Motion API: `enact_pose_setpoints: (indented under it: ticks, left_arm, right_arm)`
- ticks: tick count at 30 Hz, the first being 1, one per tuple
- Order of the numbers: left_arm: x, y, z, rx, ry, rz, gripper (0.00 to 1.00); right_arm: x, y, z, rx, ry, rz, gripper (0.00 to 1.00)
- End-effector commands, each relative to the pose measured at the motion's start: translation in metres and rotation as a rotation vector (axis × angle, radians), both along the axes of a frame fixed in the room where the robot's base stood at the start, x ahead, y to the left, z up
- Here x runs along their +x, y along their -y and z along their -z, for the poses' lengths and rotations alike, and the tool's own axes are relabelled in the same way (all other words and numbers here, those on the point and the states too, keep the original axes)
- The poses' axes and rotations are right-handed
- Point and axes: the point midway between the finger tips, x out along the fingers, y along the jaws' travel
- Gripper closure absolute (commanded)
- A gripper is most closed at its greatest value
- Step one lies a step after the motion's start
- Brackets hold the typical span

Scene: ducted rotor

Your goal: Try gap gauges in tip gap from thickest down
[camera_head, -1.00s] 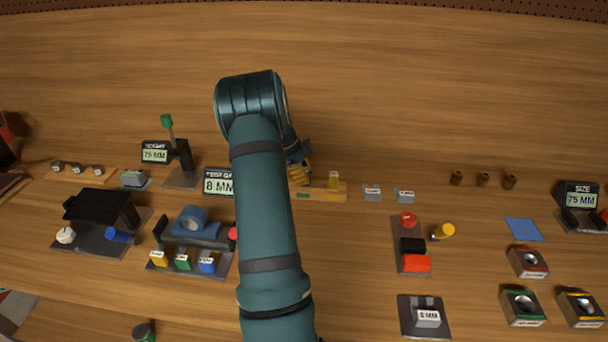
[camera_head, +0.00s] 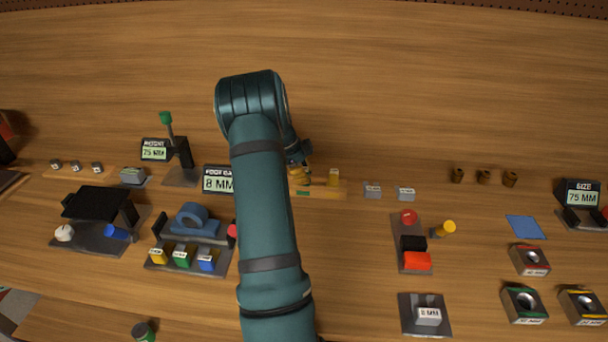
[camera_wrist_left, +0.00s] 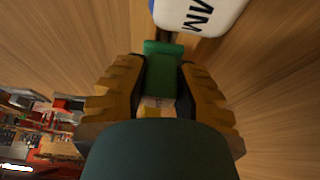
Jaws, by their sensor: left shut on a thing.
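My left gripper (camera_head: 301,177) is over the left part of a small wooden strip (camera_head: 320,194), largely behind my forearm. In the left wrist view its yellow-brown fingers (camera_wrist_left: 157,88) are shut on a green gauge (camera_wrist_left: 162,70), which stands between them. A yellow gauge (camera_head: 334,177) stands on the right part of the strip. A green mark (camera_head: 303,193) shows on the strip's front. A gap display (camera_head: 218,180) reads 8 MM; its label is partly unreadable. A blue ring part (camera_head: 192,217) sits on a dark stand left of my arm. My right gripper is not in view.
Yellow (camera_head: 158,255), green (camera_head: 182,259) and blue (camera_head: 207,260) blocks stand at the front of the dark stand. Two grey labelled blocks (camera_head: 373,190) (camera_head: 406,193) stand right of the strip. The table behind the strip is clear.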

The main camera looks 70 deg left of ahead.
Motion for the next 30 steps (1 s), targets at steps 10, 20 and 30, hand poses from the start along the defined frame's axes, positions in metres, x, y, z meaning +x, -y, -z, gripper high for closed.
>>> enact_pose_setpoints:
  ticks: [10,20,30]
  left_arm:
    - [0.000,0.000,0.000,0.000,0.000,0.000,0.45]
    - [-0.002,-0.002,-0.005,0.002,0.000,-0.001,0.45]
    - [-0.022,-0.012,-0.061,0.005,0.000,-0.002,0.45]
  right_arm:
    - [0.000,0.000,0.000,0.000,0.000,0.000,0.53]
    - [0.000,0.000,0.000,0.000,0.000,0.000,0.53]
    - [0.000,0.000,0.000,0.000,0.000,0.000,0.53]
